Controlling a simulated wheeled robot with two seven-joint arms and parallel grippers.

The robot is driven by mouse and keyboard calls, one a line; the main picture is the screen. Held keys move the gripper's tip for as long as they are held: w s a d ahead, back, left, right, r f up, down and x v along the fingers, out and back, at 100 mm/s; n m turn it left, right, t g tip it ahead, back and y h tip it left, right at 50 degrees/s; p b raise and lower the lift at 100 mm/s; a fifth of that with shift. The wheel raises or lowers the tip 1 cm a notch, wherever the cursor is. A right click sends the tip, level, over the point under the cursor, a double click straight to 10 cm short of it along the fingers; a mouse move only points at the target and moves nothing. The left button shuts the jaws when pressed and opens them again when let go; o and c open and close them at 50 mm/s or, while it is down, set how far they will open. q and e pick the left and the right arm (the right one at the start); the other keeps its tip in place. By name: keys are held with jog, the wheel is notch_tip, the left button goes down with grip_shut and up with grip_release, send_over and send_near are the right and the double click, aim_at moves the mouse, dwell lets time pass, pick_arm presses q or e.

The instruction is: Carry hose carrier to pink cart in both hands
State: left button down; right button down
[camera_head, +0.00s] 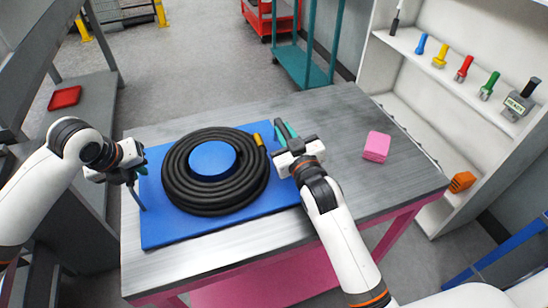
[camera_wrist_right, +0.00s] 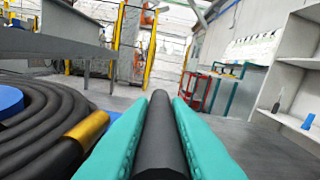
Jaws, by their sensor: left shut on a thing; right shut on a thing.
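The hose carrier is a blue board (camera_head: 164,232) with a coiled black hose (camera_head: 178,172) around a blue hub (camera_head: 212,158). It lies flat on or just above the grey top of the pink cart (camera_head: 395,185); I cannot tell which. My left gripper (camera_head: 138,172) is shut at the board's left edge, on a dark handle bar there. My right gripper (camera_head: 284,131) is at the right edge. In the right wrist view its teal fingers (camera_wrist_right: 158,140) are shut on a black handle bar (camera_wrist_right: 159,125). The hose's gold end (camera_wrist_right: 88,130) is beside them.
A pink block (camera_head: 376,147) sits on the cart top to the right. A white shelf (camera_head: 455,90) with coloured tools stands at the right. A grey bench with a red tray (camera_head: 64,97) is at the left. A teal cart (camera_head: 306,65) and a red cart (camera_head: 268,20) stand behind.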

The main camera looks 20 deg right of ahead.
pick_arm(q)
jog(key=c, duration=1.4)
grip_release()
pick_arm(e)
jog(key=c, duration=1.4)
grip_release()
pick_arm(q)
jog(key=shift+o, duration=0.2)
pick_arm(e)
jog(key=shift+o, duration=0.2)
jog(key=shift+s, duration=0.1)
pick_arm(q)
jog(key=v, duration=1.2)
pick_arm(e)
jog(key=s, duration=1.2)
jog(key=shift+d, duration=0.3)
pick_arm(q)
jog(key=shift+s+f, duration=0.15)
pick_arm(e)
jog(key=shift+f, duration=0.15)
